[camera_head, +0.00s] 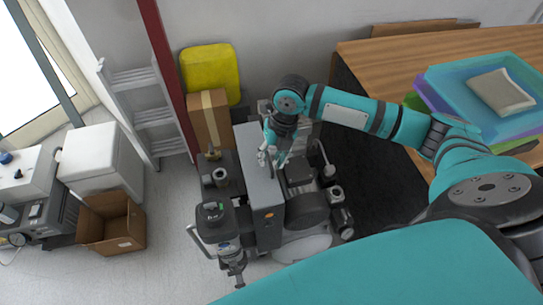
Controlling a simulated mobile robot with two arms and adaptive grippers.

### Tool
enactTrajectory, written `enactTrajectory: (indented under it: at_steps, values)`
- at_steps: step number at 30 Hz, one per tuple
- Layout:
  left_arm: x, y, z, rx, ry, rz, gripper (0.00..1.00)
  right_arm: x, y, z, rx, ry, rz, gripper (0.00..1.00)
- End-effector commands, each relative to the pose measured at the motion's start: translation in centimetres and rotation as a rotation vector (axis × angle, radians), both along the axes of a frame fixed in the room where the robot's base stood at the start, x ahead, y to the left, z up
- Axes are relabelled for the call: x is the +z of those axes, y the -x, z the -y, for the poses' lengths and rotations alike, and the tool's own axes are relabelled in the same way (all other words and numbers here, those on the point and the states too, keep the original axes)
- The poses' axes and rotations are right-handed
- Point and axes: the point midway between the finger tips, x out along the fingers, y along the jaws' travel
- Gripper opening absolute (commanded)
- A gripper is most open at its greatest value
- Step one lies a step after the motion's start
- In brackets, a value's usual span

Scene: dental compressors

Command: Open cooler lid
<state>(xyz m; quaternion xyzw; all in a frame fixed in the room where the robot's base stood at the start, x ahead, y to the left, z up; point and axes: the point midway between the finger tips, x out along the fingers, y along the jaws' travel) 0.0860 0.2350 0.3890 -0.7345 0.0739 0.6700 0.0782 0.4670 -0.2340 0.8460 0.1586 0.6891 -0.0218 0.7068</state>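A white box-shaped cooler (112,178) stands on the floor at the left. Its white lid (88,150) lies flat on top and looks closed. My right gripper (270,157) points down over the grey compressor unit in the middle, well to the right of the cooler. Its fingers are small against the machine parts, so I cannot tell whether they are open or touching anything. My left gripper is not in view.
An open cardboard box (112,222) stands just in front of the cooler. A grey stepladder (140,100) leans behind it. The compressor unit (262,190) fills the middle floor. A wooden table (390,60) with stacked trays (455,85) is at right. Some floor (165,240) is clear.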

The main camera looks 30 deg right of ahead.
Motion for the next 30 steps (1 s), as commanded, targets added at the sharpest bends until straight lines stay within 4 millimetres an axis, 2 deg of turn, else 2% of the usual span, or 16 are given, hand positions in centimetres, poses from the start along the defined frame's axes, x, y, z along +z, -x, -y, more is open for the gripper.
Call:
enactTrajectory:
  at_steps: [8, 16, 30]
  values:
    - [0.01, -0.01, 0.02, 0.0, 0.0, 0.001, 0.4, -0.21, -0.01, -0.08, 0.001, -0.001, 0.0, 0.33]
    - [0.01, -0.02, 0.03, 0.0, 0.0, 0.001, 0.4, -0.18, -0.02, -0.07, 0.001, -0.001, 0.0, 0.0]
    - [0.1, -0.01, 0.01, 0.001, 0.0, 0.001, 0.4, -0.09, -0.03, -0.01, 0.0, 0.002, -0.001, 0.0]
